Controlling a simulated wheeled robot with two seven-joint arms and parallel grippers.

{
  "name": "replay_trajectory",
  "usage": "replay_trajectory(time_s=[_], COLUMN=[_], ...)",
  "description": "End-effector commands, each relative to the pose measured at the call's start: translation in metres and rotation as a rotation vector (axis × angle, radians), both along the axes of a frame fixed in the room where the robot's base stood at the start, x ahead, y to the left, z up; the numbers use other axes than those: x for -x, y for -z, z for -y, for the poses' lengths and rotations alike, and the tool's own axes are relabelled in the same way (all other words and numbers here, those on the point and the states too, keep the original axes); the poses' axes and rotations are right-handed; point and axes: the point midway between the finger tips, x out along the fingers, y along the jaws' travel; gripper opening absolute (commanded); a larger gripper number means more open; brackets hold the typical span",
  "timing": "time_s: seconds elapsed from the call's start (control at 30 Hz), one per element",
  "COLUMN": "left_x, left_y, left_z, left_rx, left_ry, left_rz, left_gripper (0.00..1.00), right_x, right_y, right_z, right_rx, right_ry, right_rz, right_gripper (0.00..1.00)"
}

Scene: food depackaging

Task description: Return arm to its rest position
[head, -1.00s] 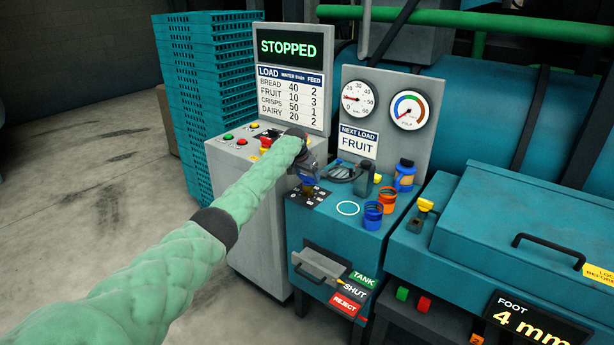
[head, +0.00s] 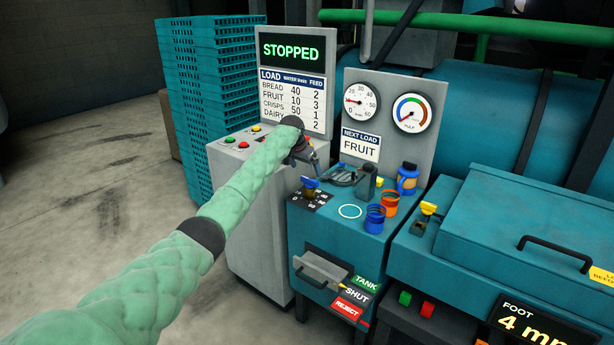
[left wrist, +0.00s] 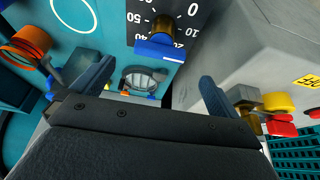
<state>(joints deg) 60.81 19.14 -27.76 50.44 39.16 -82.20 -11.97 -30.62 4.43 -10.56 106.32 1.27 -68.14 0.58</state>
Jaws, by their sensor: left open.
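My left arm in its green padded sleeve (head: 160,275) reaches in from the lower left to the control stand. My left gripper (head: 304,154) is dark, open and empty, raised a little above the teal console (head: 335,232). In the left wrist view, its two blue-grey fingers stand wide apart (left wrist: 157,72) with nothing held between them. The dial knob with a blue handle (head: 310,187) sits on its black scale plate, apart from the gripper. The knob also shows beyond the fingers in the left wrist view (left wrist: 160,46). My right gripper is not in view.
A grey cabinet (head: 255,235) with buttons and a "STOPPED" screen (head: 291,48) stands by the arm. Blue (head: 375,219) and orange (head: 389,203) rings and a blue jar (head: 407,180) are on the console. Teal crates (head: 205,90) are stacked behind. Floor at left is clear.

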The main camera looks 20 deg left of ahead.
Motion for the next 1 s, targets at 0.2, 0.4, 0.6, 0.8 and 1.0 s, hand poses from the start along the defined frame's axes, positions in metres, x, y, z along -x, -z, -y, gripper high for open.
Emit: replay_trajectory(time_s=[0.2, 0.4, 0.6, 0.8, 1.0], left_x=[0.005, 0.005, 0.005, 0.001, -0.011], left_y=[-0.011, -0.013, -0.013, -0.014, -0.055], left_z=[-0.003, -0.003, -0.002, -0.004, 0.0], left_rx=[-0.001, -0.001, -0.001, 0.007, -0.057], left_ry=[0.0, 0.0, 0.0, -0.043, -0.082], left_rz=[0.0, -0.001, -0.001, 0.017, 0.147], left_gripper=[0.99, 0.99, 0.99, 0.99, 0.99], right_x=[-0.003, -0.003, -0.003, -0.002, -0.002], right_y=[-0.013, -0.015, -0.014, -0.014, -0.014], right_z=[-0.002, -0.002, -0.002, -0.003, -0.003], right_rx=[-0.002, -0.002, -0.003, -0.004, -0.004], right_ry=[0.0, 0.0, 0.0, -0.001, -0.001], right_rz=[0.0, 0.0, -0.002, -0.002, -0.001], right_gripper=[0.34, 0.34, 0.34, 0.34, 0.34])
